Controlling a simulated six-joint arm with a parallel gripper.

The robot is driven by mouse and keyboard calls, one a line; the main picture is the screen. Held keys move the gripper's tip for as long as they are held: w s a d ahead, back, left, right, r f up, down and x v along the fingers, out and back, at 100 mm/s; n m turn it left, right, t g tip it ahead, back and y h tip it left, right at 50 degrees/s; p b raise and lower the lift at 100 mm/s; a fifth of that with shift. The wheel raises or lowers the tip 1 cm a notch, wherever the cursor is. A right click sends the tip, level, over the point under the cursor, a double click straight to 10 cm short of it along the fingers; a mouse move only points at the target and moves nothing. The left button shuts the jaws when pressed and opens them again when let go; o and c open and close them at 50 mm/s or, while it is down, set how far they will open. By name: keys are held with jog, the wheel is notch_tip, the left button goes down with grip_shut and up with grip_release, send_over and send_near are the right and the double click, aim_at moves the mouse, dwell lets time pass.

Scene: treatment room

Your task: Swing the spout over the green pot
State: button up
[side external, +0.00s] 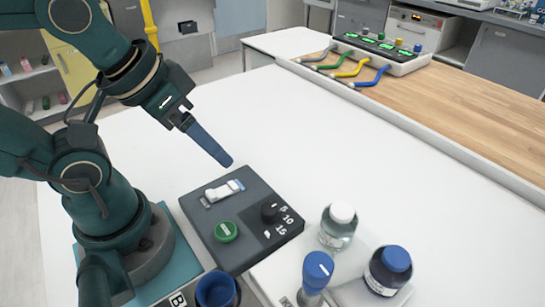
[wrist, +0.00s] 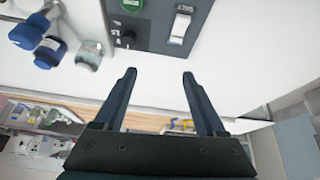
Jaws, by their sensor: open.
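My gripper (side external: 228,163) hangs over the white table, above and behind a dark control box. In the wrist view its two fingers (wrist: 158,76) are spread with nothing between them. I cannot make out a green pot in either view, and no part is clearly a spout. A blue-topped upright piece (side external: 318,268) stands at the front edge, and an open blue cup (side external: 217,290) is cut off at the bottom. The only green part near my gripper is a round button (side external: 226,231) on the control box.
The dark control box (side external: 200,226) carries a white rocker switch (side external: 224,190) and a black knob (side external: 270,211). A white-capped bottle (side external: 338,228) and a blue-capped bottle (side external: 388,270) stand at front right. A unit with coloured cables (side external: 385,52) sits at the back. The middle table is clear.

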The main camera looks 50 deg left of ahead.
notch_tip(320, 180, up, 5)
jog(key=w+d+n+g, duration=0.1)
jog(key=w+d+n, duration=0.1)
jog(key=n, duration=0.4)
jog(key=n+g, duration=0.1)
jog(key=g, duration=0.4)
send_over(319, 263)
notch_tip(319, 263, down, 4)
jog(key=shift+f, duration=2.75)
jog(key=shift+c, duration=0.3)
grip_shut()
